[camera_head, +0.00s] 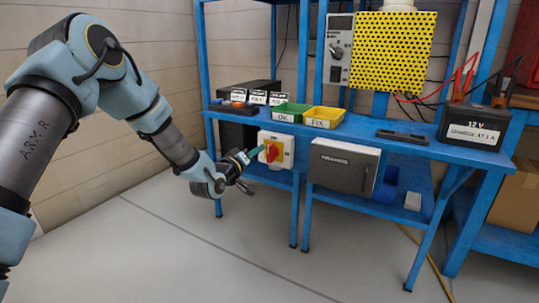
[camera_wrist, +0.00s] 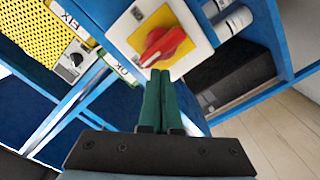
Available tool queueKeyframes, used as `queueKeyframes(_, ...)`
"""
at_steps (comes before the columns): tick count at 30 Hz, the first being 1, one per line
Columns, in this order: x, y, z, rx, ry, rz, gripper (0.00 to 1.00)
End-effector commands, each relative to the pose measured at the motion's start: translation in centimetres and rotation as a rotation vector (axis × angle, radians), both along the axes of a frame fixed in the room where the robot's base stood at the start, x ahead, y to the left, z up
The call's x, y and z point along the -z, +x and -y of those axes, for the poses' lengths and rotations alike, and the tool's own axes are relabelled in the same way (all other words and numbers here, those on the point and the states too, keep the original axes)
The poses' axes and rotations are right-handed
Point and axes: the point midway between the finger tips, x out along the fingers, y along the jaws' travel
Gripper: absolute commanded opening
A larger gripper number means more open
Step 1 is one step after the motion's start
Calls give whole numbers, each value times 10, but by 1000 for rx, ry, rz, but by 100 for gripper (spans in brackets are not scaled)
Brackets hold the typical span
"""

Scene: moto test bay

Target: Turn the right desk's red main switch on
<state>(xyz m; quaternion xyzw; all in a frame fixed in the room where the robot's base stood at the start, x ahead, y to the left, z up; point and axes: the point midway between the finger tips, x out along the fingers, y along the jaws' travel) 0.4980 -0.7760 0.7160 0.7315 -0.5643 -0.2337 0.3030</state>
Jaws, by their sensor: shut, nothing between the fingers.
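The red main switch (camera_head: 271,152) is a rotary knob on a yellow plate, on a white box (camera_head: 288,159) fixed to the front of the blue desk (camera_head: 400,150). In the wrist view the red knob (camera_wrist: 165,46) lies slanted, its lower end toward my fingertips. My gripper (camera_head: 257,152) comes from the left in the head view, its green fingers just left of the knob. In the wrist view my gripper (camera_wrist: 161,74) is shut and empty, its tips at the lower edge of the yellow plate. I cannot tell whether they touch the knob.
A grey lidded box (camera_head: 343,167) hangs right of the switch. Green (camera_head: 290,112) and yellow (camera_head: 323,117) trays stand on the desk above. A 12 V battery (camera_head: 474,126) stands at the right end. The floor (camera_head: 160,240) in front is clear.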

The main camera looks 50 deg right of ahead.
Motion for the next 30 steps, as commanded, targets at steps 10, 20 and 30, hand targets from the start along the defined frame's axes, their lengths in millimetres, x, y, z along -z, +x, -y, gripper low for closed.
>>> queueKeyframes(10,0,0,0,0,0,0,0)
queueKeyframes(20,1,2,7,0,0,0,0)
queueKeyframes(30,1,4,16,0,0,0,0)
